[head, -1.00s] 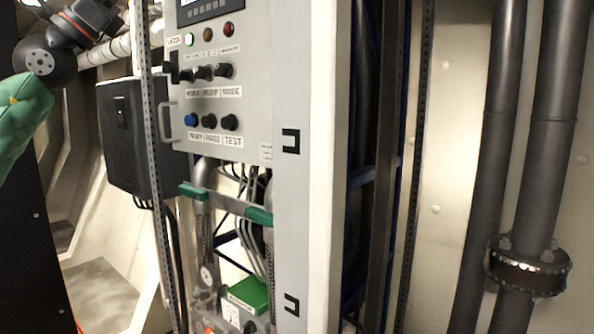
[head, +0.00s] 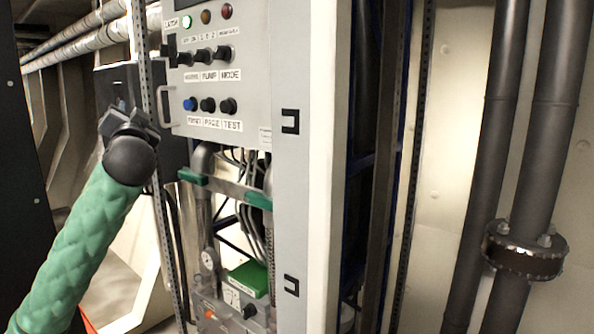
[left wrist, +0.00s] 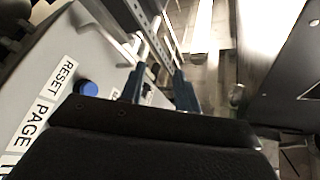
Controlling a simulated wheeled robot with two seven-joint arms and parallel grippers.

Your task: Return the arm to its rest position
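My left arm, in a green sleeve (head: 85,225), comes up from the lower left in the head view. My left gripper (head: 122,112) is at its end, left of the grey control panel (head: 255,90). It looks empty. In the left wrist view two blue-grey fingers (left wrist: 160,88) stand apart with nothing between them, beside the panel face with its blue button (left wrist: 86,88) and the RESET and PAGE labels. My right gripper is not in view.
The panel has a handle (head: 166,106) on its left edge and a lit green lamp (head: 187,21). A perforated upright rail (head: 157,220) stands close to my left gripper. A dark box (head: 108,80) is behind the gripper. Pipes (head: 535,140) run down the right side.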

